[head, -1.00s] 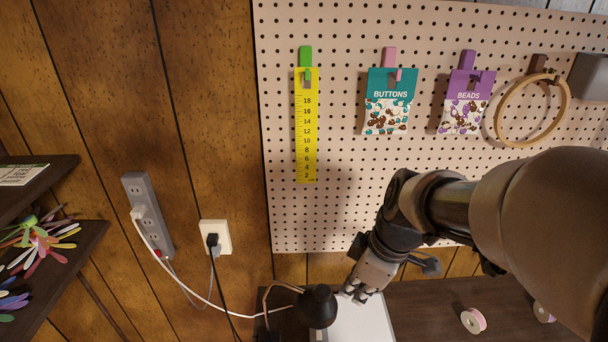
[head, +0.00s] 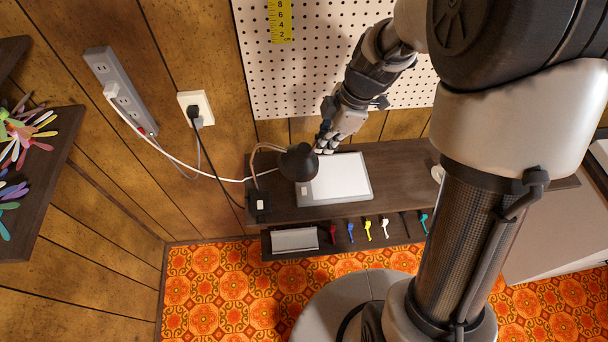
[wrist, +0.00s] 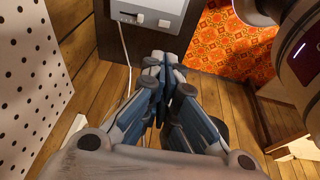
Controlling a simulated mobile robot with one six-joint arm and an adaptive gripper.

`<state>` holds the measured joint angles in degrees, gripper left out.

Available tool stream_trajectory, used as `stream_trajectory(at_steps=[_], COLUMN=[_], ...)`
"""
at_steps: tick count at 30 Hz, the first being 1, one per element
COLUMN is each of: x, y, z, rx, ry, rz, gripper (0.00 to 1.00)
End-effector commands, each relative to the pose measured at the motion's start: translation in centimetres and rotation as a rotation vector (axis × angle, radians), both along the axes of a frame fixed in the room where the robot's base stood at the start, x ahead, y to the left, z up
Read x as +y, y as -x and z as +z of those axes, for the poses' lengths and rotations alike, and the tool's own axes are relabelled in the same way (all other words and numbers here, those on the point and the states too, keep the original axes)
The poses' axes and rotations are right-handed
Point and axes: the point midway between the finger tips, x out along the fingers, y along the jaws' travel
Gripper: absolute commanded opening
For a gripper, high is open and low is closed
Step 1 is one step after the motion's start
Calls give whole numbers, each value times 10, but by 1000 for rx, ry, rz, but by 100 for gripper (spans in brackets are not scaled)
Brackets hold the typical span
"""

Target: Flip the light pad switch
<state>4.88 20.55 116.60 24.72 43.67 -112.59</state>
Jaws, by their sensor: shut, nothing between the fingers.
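The light pad (head: 345,180) is a flat white panel with a grey strip, lying on the dark shelf below the pegboard. In the wrist view its grey edge (wrist: 150,8) shows at the top, with a dark slot holding a small light switch (wrist: 138,18) and a separate pale button (wrist: 165,23). My gripper (head: 324,146) is at the pad's back edge, beside the black lamp head. In the wrist view my gripper (wrist: 158,62) is shut and empty, its fingertips just below the pad's edge in the picture. I cannot tell whether they touch it.
The black lamp head (head: 298,162) overhangs the pad's left corner. A black box with a white rocker (head: 260,202) sits left of the pad. A white cable (head: 195,170) runs along the wall. Several coloured small tools (head: 367,230) hang below the shelf.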

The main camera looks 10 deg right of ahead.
Motion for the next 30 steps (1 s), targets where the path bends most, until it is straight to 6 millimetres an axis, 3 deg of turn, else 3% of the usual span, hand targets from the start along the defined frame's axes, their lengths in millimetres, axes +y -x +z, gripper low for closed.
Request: stream_trajectory(at_steps=[5,24,30], x=[5,44,53], y=[0,-7,-10], z=[-19,-152,-180], rx=[5,5,2], ry=[0,1,0], rz=[0,0,1], gripper=[0,0,0])
